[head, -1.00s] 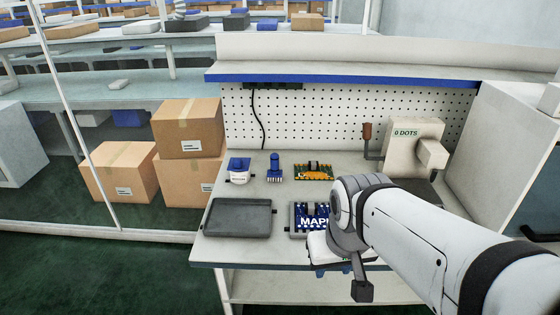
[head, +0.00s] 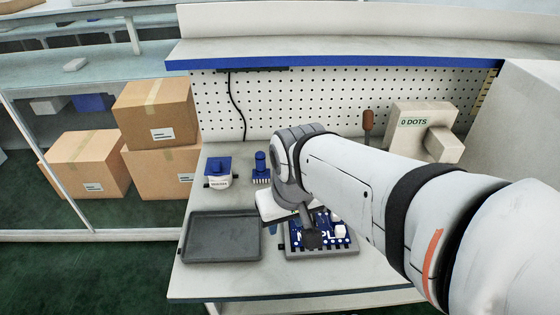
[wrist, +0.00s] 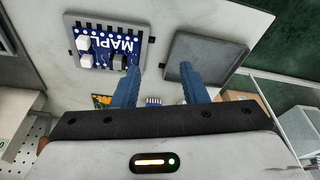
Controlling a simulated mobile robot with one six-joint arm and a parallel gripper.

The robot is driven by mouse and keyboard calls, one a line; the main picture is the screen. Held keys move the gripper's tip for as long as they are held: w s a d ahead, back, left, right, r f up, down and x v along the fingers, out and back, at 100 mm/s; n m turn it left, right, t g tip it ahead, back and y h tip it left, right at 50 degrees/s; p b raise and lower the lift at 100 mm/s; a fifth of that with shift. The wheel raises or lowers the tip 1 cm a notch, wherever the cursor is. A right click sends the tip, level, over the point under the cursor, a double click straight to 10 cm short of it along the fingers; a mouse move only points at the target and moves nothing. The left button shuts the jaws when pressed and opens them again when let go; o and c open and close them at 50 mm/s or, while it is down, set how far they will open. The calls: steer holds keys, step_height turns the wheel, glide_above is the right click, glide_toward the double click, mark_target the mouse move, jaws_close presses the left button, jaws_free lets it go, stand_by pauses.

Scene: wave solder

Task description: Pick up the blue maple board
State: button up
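The blue maple board (head: 322,229) lies in a dark grey holder (head: 322,253) on the bench, partly hidden by my arm in the head view. White lettering reading "MAPL" and white and black parts show on the board in the wrist view (wrist: 104,48). My gripper (wrist: 161,78) is open and empty, its two blue fingers apart. In the wrist view the board is beside the left finger, not between the fingers. In the head view a blue finger of my gripper (head: 272,228) shows just left of the holder.
An empty dark grey tray (head: 221,255) lies left of the holder. A blue-lidded white container (head: 218,172) and a blue brush (head: 261,168) stand behind it. An orange-green board (wrist: 102,101) shows partly in the wrist view.

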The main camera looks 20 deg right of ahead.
steer(key=shift+o, duration=0.8)
steer(key=shift+w+d+f, duration=0.1)
steer(key=shift+d, duration=0.05)
steer(key=o, duration=0.3)
steer(key=shift+m+g, duration=0.7)
steer(key=shift+m, duration=0.2)
steer(key=w+d+f, duration=0.1)
steer(key=w, duration=0.1)
steer(key=w+d+f+b, duration=0.1)
steer(key=w+d+f, duration=0.2)
steer(key=w+d, duration=0.1)
steer(key=shift+w+f, duration=0.15)
steer(key=shift+w, duration=0.15)
steer(key=shift+o, duration=0.2)
steer(key=m+g+b, duration=0.1)
steer(key=m, duration=0.1)
glide_toward(319, 225)
steer(key=a+r, duration=0.1)
steer(key=a, duration=0.2)
steer(key=shift+w+a+f, duration=0.1)
steer(key=shift+f, duration=1.5)
steer(key=shift+w+f, duration=0.1)
steer(key=shift+f, duration=1.55)
